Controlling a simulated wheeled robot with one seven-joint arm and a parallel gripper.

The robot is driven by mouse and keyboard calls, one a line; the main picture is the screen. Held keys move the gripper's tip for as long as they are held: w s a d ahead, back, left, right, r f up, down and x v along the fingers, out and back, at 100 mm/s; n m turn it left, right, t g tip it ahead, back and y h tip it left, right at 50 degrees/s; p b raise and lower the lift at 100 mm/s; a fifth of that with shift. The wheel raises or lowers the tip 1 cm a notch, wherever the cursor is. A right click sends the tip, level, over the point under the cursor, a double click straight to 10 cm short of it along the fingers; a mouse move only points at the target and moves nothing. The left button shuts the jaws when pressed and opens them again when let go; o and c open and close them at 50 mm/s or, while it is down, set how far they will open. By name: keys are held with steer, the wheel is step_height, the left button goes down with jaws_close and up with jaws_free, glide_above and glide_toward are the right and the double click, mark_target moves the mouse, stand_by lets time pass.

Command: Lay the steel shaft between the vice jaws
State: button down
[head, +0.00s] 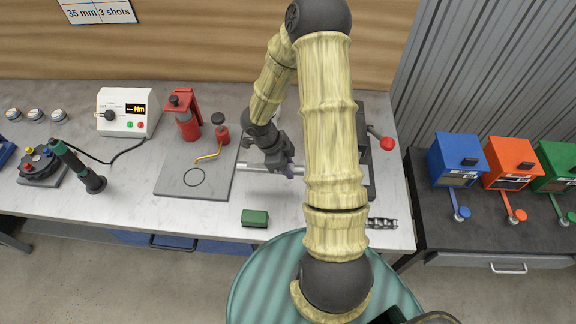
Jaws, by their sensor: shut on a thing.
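My gripper (288,168) is over the middle of the bench, shut on a pale steel shaft (256,167). The shaft lies roughly level, left to right in the picture, and sticks out to the left of the fingers. Its right part runs toward my arm, which hides how far it reaches. The dark vice (364,133) stands to the right, with a red-knobbed handle (387,143). My arm covers most of the vice, so its jaws and the gap between them are hidden.
A grey plate (174,181) with red tools lies left of the shaft. A green block (255,218) sits near the front edge. A dark toothed part (381,223) lies at front right. A white meter (126,112) stands back left. Bare bench top surrounds the green block.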

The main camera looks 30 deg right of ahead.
steer(key=shift+w+r+p, duration=0.1)
steer(key=shift+r+p, duration=1.35)
steer(key=shift+p, duration=0.1)
steer(key=shift+s+r+p, duration=0.2)
steer(key=shift+r+p, duration=0.25)
steer(key=shift+p, duration=0.05)
steer(key=shift+w+r+p, duration=0.15)
steer(key=shift+r+p, duration=0.25)
steer(key=shift+p, duration=0.15)
steer(key=shift+r+p, duration=2.5)
steer(key=shift+p, duration=0.5)
steer(key=shift+d, duration=0.1)
